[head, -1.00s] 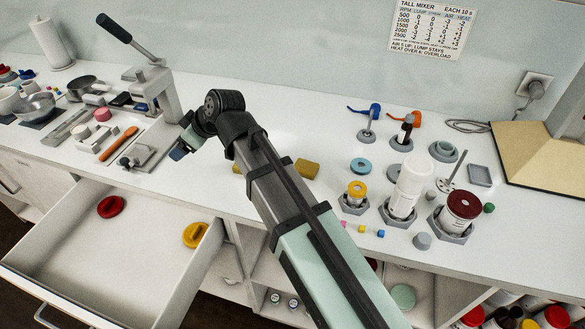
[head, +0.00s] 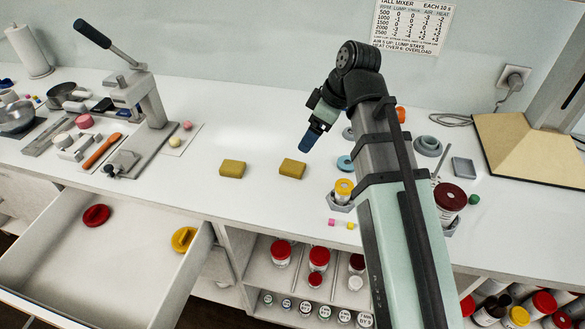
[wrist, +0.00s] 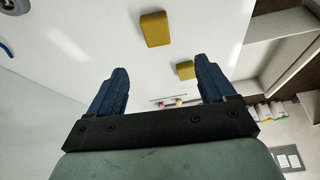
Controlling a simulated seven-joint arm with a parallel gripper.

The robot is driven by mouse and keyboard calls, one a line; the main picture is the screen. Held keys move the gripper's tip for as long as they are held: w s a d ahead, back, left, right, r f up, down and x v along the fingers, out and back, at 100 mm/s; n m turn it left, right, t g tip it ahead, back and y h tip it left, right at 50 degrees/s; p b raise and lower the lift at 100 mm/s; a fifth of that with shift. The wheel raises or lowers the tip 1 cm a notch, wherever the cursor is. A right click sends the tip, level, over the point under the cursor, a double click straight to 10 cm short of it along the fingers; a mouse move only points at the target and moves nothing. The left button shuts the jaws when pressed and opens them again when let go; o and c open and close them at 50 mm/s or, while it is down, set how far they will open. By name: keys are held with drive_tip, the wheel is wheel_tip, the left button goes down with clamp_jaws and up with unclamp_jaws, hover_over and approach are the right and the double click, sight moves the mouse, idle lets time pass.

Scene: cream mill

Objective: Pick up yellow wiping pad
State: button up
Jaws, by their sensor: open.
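Two yellow wiping pads lie flat on the white counter in the head view, a left one (head: 232,169) and a right one (head: 292,168), with a gap between them. In the wrist view the right pad (wrist: 155,29) looks larger, and the left pad (wrist: 185,70) looks smaller. My gripper (head: 308,142) is above the counter, up and slightly right of the right pad in the head view. Its blue fingers (wrist: 161,68) stand wide apart in the wrist view with nothing held between them. Neither pad is touched.
A lever press (head: 140,90) stands to the left, with two small balls (head: 181,134) on a sheet beside it. An open drawer (head: 130,235) juts out at front left. Cups, jars and a blue ring (head: 345,163) are to the right. Counter around the pads is clear.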

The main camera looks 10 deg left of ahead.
hover_over(293, 166)
drive_tip(key=d, duration=0.2)
drive_tip(key=f, duration=0.7)
drive_tip(key=shift+s+d+f, duration=0.15)
drive_tip(key=shift+s+f, duration=0.1)
drive_tip(key=shift+s, duration=0.1)
drive_tip(key=shift+w+x, duration=0.15)
drive_tip(key=shift+x, duration=1.25)
drive_tip(key=shift+w+x, duration=0.1)
drive_tip(key=shift+x, duration=1.35)
drive_tip(key=shift+d, duration=0.15)
drive_tip(key=shift+c, duration=0.3)
drive_tip(key=c, duration=1)
